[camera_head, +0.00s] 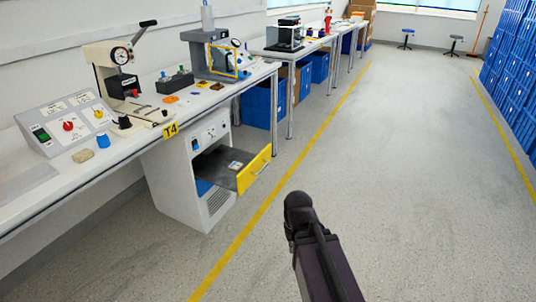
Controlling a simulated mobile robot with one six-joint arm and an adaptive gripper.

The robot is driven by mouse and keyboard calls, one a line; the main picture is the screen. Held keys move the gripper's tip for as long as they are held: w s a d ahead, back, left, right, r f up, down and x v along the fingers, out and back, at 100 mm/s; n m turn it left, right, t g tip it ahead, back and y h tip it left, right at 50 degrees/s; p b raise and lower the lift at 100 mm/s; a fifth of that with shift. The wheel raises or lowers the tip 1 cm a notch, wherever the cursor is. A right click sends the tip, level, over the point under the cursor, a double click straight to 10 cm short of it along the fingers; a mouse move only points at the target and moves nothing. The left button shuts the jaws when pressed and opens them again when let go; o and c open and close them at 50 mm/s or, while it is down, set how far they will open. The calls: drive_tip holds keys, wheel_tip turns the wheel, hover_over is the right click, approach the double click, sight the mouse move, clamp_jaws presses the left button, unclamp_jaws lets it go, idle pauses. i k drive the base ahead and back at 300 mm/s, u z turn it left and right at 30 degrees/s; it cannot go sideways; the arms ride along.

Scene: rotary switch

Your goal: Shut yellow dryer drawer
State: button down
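The dryer (172,185) is a light grey cabinet under the long workbench, left of centre. Its drawer has a yellow front (255,169) and is pulled out to the right. A handle is on the yellow front. My dark arm rises from the bottom edge, right of centre, apart from the drawer and in front of it to the right. No gripper fingers can be made out.
The workbench (140,145) above the dryer carries a control box (66,124), a press (118,75) and small parts. Blue bins (262,104) stand under the benches. Blue crates (515,70) are stacked at right. The grey floor (400,170) between the yellow lines is clear.

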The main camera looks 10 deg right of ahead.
sight(213, 169)
drive_tip(key=u, duration=0.05)
drive_tip(key=i, duration=1)
drive_tip(key=z, duration=0.05)
